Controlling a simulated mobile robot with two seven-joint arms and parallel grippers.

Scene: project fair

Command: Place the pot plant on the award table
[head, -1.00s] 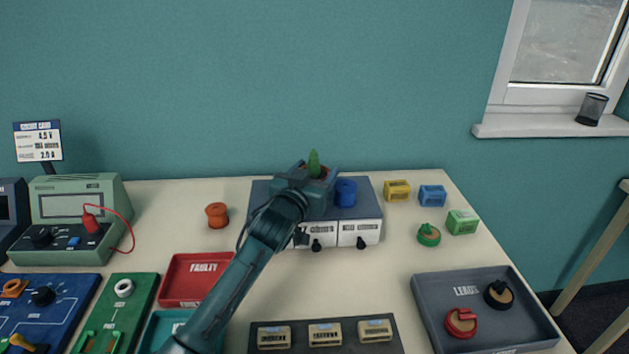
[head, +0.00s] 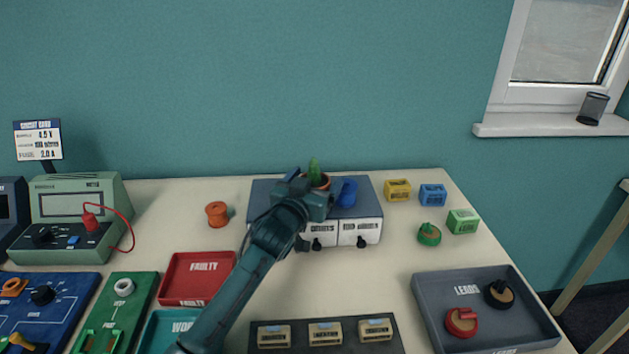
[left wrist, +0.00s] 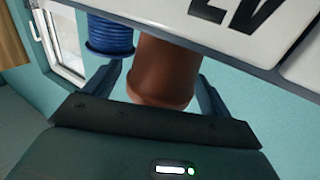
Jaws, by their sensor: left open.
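The pot plant (head: 314,168) is a small green plant in a terracotta pot. In the head view it shows just behind my left gripper (head: 312,187), over the grey-topped drawer unit; its base is hidden. In the left wrist view the terracotta pot (left wrist: 165,72) lies between the two fingers of my left gripper (left wrist: 155,85). The fingers are apart, with a gap on at least one side of the pot. My right gripper is out of view. No table is marked as the award table; part of another table (head: 600,262) shows at the right edge.
A blue spool (head: 347,192) stands on the drawer unit (head: 370,212), close right of the plant. Coloured blocks, a grey leads tray (head: 430,310) and a red tray (head: 185,290) occupy the bench.

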